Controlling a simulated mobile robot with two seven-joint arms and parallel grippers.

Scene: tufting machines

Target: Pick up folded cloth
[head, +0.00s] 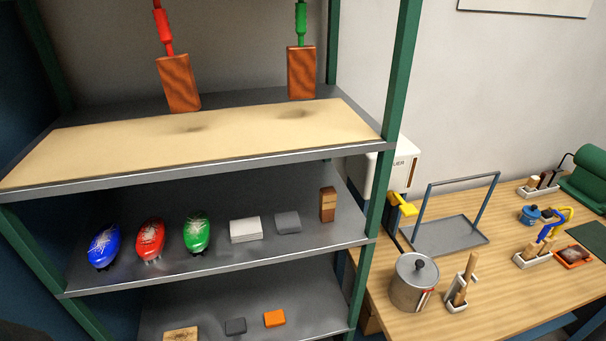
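Several small flat pieces could be the folded cloth, and I cannot tell which one it is. On the lower shelf lie a dark grey piece (235,326) and an orange piece (275,318). Neither of my grippers shows in the head view.
Blue (103,245), red (150,239) and green (196,231) rounded items stand left of the white stack. A wooden block (328,205) stands right. Green posts (401,75) frame the shelves. A pot (412,285) stands on the wooden table (500,290).

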